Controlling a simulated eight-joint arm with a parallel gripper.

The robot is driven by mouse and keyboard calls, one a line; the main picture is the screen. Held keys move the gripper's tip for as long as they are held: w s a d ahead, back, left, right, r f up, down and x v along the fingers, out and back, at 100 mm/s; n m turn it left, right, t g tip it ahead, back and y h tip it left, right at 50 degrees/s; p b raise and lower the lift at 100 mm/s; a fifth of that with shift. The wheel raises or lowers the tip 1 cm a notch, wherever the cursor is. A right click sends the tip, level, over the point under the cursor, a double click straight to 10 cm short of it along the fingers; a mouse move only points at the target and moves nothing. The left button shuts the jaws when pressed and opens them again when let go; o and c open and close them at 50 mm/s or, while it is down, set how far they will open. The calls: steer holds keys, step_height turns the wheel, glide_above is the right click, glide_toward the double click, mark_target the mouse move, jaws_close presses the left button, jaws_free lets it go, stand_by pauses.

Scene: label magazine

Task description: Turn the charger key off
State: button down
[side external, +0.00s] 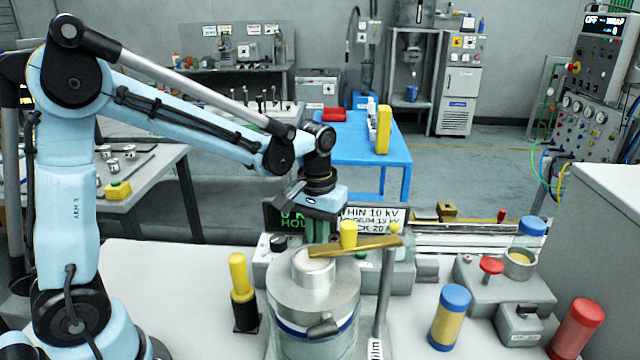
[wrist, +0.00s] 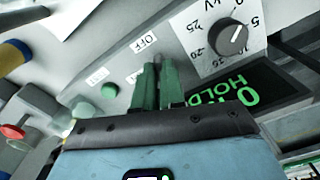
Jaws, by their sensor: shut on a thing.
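The charger is a grey box (side external: 262,268) behind the metal cylinder in the side view, with its sloped panel (wrist: 88,62) filling much of the wrist view. An OFF label (wrist: 149,40) is on the panel just beyond my fingertips. My gripper (wrist: 157,66) has green fingers, close together and down at the panel beside that label. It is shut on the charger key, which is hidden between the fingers.
A black dial (wrist: 232,38) and a green-lit HOLD display (wrist: 235,105) lie right of my fingers, and a green button (wrist: 110,90) left. In the side view, a metal cylinder (side external: 313,295) with a brass bar (side external: 355,246) stands in front of the charger. A yellow-handled tool (side external: 241,280) stands left.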

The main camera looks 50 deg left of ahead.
steer(key=shift+n, duration=2.3)
steer(key=c, duration=1.2)
jaws_free()
step_height(320, 180, up, 12)
steer(key=shift+r, duration=0.1)
